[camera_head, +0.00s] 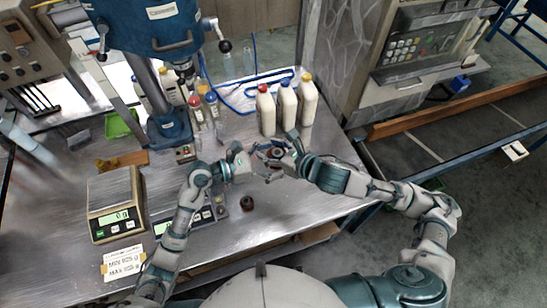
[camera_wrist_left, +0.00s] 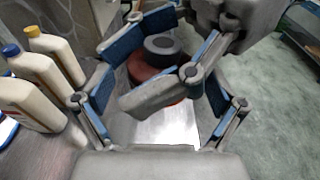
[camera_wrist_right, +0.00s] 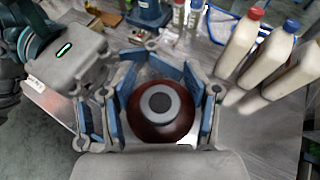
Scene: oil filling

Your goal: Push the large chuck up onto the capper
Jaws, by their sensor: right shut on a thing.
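The large chuck, a dark red-brown round piece with a grey ring and dark centre, shows in the right wrist view (camera_wrist_right: 160,112). My right gripper (camera_head: 277,158) is shut on it, its blue-padded fingers around the chuck above the table. The chuck also shows in the left wrist view (camera_wrist_left: 158,58), partly hidden by grey finger links. My left gripper (camera_head: 252,160) faces it from the left in the head view, fingers spread open. The blue machine (camera_head: 155,28) at upper left, seemingly the capper, stands apart from the chuck; its working head is unclear.
A small dark round piece (camera_head: 247,203) sits on the metal table (camera_head: 290,215). Several white bottles (camera_head: 285,107) stand behind my right gripper. A scale (camera_head: 115,207) is at left, and a second scale (camera_head: 200,215) lies by my left arm. The front right table area is clear.

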